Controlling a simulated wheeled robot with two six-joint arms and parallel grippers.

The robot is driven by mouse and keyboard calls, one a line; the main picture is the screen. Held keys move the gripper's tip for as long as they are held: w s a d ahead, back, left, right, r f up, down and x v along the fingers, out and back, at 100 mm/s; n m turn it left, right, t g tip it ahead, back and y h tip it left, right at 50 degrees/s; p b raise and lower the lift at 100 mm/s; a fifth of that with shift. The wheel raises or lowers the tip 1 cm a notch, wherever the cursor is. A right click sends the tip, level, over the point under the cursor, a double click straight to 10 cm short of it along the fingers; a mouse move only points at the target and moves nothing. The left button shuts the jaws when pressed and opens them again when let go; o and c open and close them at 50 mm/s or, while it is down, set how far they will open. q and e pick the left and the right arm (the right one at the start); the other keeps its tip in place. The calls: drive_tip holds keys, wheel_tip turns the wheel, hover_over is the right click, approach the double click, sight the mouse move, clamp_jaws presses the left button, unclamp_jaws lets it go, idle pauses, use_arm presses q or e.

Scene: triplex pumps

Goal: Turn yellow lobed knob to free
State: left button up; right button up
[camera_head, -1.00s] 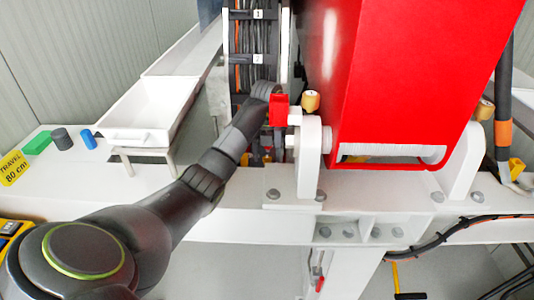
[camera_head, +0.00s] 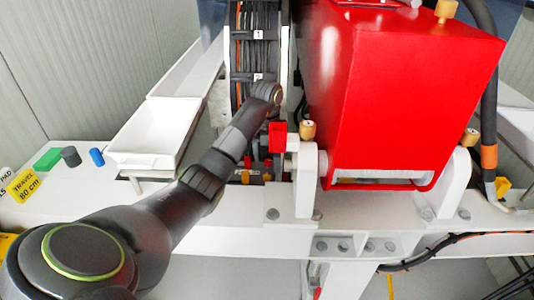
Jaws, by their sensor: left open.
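My left arm comes in from the left, and its wrist ends in front of the dark cable channel. My left gripper (camera_head: 262,142) points down and away behind the wrist, mostly hidden; it is open. Small yellow parts (camera_head: 245,177) and red parts (camera_head: 248,162) show low beside it, partly covered by my arm. A yellow part (camera_head: 503,186) also sits at the far right. I cannot tell which yellow part is the lobed knob, or whether the gripper touches anything. My right gripper is not in view.
A large red housing (camera_head: 420,95) stands between white brackets, right of my arm. A red block (camera_head: 277,137) and a tan cap (camera_head: 307,130) stick out close to my wrist. A white tray (camera_head: 147,160), a green block (camera_head: 48,160) and a blue cylinder (camera_head: 96,157) are at left.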

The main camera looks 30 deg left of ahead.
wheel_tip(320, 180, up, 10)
drive_tip(key=p, duration=0.9)
